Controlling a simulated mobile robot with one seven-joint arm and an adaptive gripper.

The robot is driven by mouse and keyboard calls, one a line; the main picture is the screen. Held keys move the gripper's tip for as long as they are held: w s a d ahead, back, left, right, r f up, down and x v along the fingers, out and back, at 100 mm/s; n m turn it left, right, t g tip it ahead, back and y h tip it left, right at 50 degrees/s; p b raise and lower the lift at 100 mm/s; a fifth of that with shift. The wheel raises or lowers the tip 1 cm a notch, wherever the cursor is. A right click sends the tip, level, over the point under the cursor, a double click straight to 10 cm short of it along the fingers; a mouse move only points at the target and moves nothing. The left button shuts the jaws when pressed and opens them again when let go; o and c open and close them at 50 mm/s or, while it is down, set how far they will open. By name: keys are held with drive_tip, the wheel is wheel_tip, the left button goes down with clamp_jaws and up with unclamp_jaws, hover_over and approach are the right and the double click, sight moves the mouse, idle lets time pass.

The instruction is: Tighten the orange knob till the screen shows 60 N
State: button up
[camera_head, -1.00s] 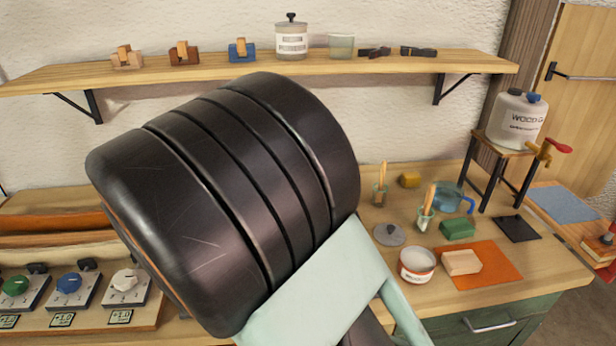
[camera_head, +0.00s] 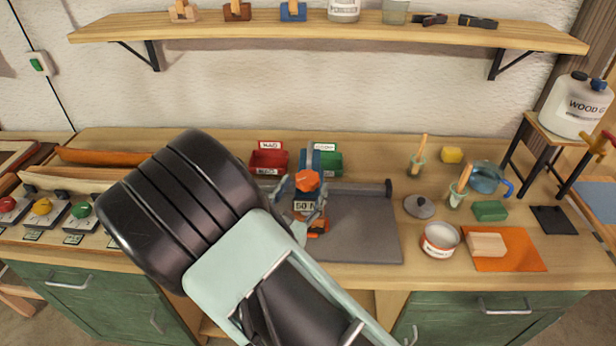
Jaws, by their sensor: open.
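The orange knob (camera_head: 307,181) is near the middle of the bench, on a blue clamp (camera_head: 312,160). Below the knob, a small screen (camera_head: 305,206) appears to read 50 N. My gripper (camera_head: 303,190) is small and partly hidden at the clamp; grey-blue parts that look like its fingers lie on either side of the knob. It is open. Whether a finger touches the knob, I cannot tell. My own dark elbow and pale arm link cover the area to the lower left of the clamp.
A dark grey mat (camera_head: 355,232) lies right of the clamp. Red (camera_head: 268,162) and green (camera_head: 330,163) bins stand behind it. A white tin (camera_head: 440,241) and an orange sheet (camera_head: 510,262) are further right. Coloured dial boxes (camera_head: 40,216) stand left. A shelf (camera_head: 420,30) runs above.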

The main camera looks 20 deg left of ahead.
sight(302, 187)
drive_tip(key=shift+w, duration=1.8)
drive_tip(key=shift+d, duration=0.1)
drive_tip(key=c, duration=1.2)
drive_tip(key=shift+m+g+h+b, duration=0.4)
drive_tip(key=shift+m+h, duration=0.9)
drive_tip(key=shift+h, duration=0.7)
drive_tip(key=o, duration=1.2)
drive_tip(key=shift+s, duration=0.15)
